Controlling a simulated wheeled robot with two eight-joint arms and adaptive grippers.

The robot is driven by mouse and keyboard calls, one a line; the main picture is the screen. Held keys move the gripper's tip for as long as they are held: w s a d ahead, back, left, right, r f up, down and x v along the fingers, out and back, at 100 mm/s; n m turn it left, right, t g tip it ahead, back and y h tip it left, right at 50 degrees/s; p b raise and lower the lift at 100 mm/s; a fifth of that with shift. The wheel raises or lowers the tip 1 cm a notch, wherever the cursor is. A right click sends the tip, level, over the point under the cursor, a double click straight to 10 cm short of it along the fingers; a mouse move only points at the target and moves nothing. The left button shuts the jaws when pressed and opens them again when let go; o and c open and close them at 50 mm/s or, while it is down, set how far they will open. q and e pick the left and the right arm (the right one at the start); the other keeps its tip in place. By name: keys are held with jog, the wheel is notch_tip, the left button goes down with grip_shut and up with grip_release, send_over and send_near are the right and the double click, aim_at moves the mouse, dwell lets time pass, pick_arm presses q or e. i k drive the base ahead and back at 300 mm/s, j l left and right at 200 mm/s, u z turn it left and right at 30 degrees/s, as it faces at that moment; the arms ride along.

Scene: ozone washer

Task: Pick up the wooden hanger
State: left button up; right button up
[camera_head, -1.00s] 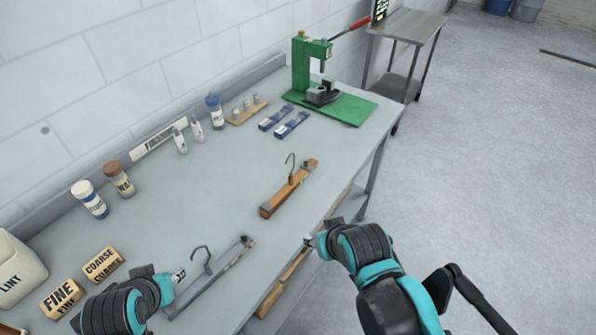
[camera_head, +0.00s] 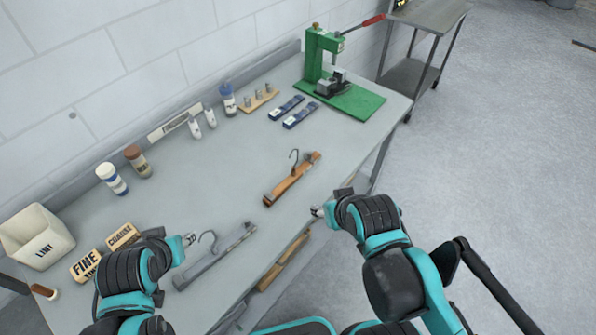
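The wooden hanger (camera_head: 291,180) is orange-brown with a dark hook and lies on the grey workbench (camera_head: 225,180), right of the middle. A grey hanger (camera_head: 214,258) with a dark hook lies nearer the front edge. My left gripper (camera_head: 191,239) is just left of the grey hanger's hook; I cannot tell whether they touch. My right gripper (camera_head: 318,211) is beyond the bench's front edge, right of and below the wooden hanger, apart from it. Both grippers are small and partly hidden by my wrists, so their fingers' opening does not show clearly.
A green press (camera_head: 340,95) with a red lever stands at the far end. Blue-labelled packs (camera_head: 299,112), bottles (camera_head: 111,178) and a peg board (camera_head: 258,99) line the wall side. A LINT bin (camera_head: 38,237) and FINE and COARSE blocks (camera_head: 123,236) sit at left. The bench middle is clear.

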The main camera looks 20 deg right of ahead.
aim_at(271, 199)
jog(key=i+l+u, duration=0.15)
jog(key=l, duration=0.35)
jog(key=l+u, duration=0.15)
jog(key=l, duration=0.4)
jog(key=i+l+u, duration=0.25)
jog(key=i+l, duration=0.1)
jog(key=i, duration=0.05)
